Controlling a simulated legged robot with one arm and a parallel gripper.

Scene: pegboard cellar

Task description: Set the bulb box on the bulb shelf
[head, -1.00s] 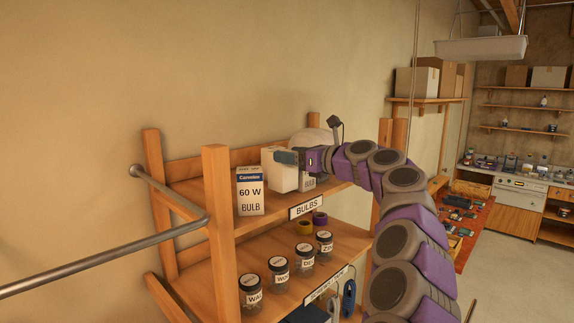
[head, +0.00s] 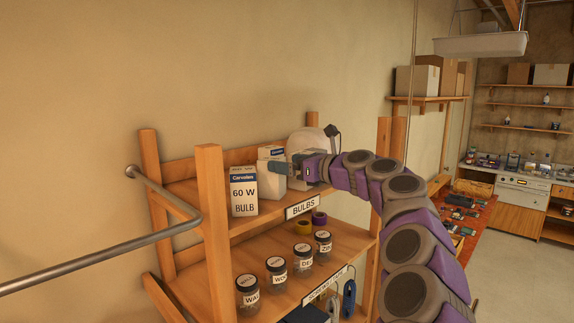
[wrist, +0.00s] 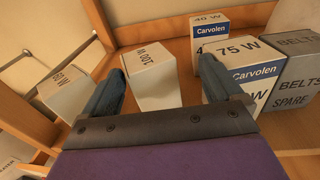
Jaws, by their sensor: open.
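A white box marked 100 W (wrist: 153,85) stands on the wooden bulb shelf (head: 264,222), which has a BULBS label on its front edge. In the wrist view my gripper (wrist: 160,78) is open, with one blue-grey finger on each side of this box. I cannot tell whether either finger touches it. In the head view my gripper (head: 284,166) is over the shelf's right half and hides part of the boxes there. A 60 W bulb box (head: 244,192) stands upright at the shelf's left front.
A 40 W box (wrist: 209,36), a 75 W box (wrist: 243,72) and a grey box marked BELTS SPARE (wrist: 297,70) crowd the right finger. A rounded pale object (head: 308,138) is behind my gripper. Several jars (head: 276,278) stand one shelf down. A metal rail (head: 100,248) runs at left.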

